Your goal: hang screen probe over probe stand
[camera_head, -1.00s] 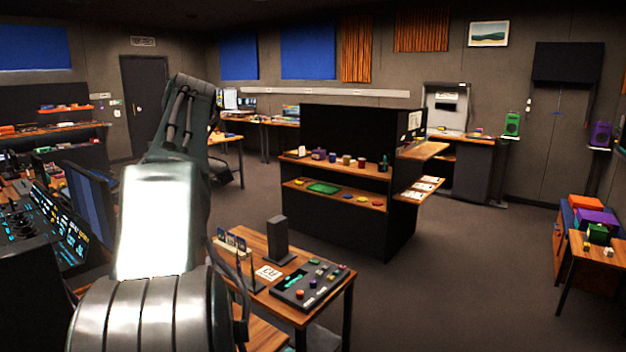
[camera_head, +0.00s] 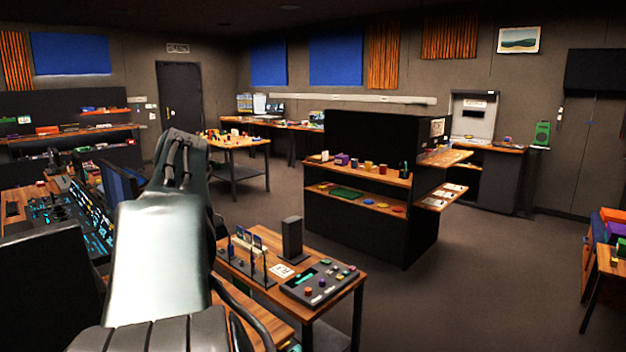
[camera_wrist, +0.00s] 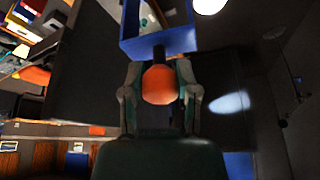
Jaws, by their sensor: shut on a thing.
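In the wrist view my gripper (camera_wrist: 160,84) is shut on an orange rounded grip. A short dark neck joins this grip to a blue square frame, which looks like the screen probe (camera_wrist: 183,40). The frame is cut off by the top edge of the view. In the head view my raised arm hides the gripper and the held thing. Thin dark uprights, perhaps the probe stand (camera_head: 265,268), rise from the near wooden table (camera_head: 325,305). I cannot tell for sure which upright thing is the stand.
The near table also bears a dark upright block (camera_head: 292,238) and a button panel (camera_head: 318,284). A black shelf unit (camera_head: 365,222) stands behind it. A control desk (camera_head: 60,215) is at the left. Open floor (camera_head: 480,280) lies to the right.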

